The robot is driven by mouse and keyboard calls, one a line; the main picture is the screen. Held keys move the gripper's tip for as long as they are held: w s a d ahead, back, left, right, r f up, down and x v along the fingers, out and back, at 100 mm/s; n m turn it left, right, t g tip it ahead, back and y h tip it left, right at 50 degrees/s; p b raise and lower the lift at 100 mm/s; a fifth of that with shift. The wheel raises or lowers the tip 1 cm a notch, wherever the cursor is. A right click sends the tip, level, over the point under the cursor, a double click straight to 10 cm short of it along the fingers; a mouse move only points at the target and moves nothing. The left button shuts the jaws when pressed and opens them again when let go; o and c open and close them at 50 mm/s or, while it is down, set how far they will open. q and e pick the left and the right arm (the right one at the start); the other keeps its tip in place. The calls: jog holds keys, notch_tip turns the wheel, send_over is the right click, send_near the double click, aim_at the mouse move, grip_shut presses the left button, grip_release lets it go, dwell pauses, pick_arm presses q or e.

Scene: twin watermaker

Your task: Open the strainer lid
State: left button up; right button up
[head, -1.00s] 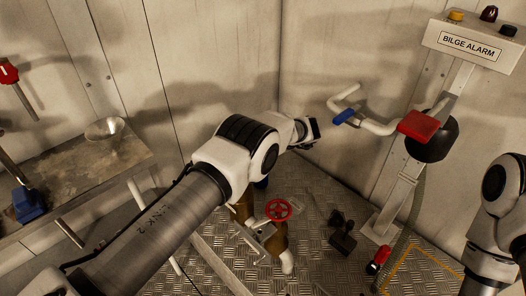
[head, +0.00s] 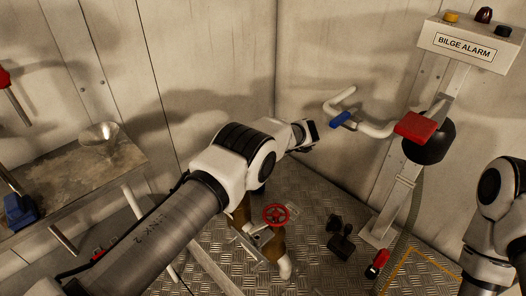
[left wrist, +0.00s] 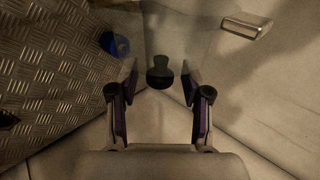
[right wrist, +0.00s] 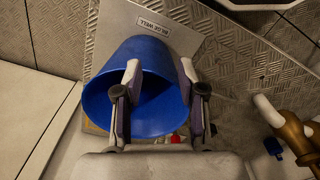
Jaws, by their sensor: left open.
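In the left wrist view, a dark round knob (left wrist: 160,78) shows between and just beyond my left fingertips. A pale, see-through shape (left wrist: 180,35) lies around and behind it. This looks like the strainer lid, but I cannot be sure. My left gripper (left wrist: 160,72) is open, with no visible contact on the knob. In the head view the left gripper (head: 312,132) is at the end of the arm, near the wall corner; I cannot pick out the strainer there. My right gripper (right wrist: 160,72) is open and empty over a blue bucket (right wrist: 105,100).
A red handwheel valve (head: 276,215) stands below my left arm. A bent white pipe with a blue handle (head: 340,120) and a red block (head: 416,127) are to its right. The bilge alarm box (head: 464,47) stands at right. A metal funnel (head: 98,135) sits on the left bench (head: 60,190).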

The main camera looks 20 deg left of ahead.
pick_arm(q)
jog(key=v, duration=1.1)
jog(key=shift+d+r, duration=0.2)
jog(key=shift+d, duration=0.05)
jog(key=shift+s, duration=0.15)
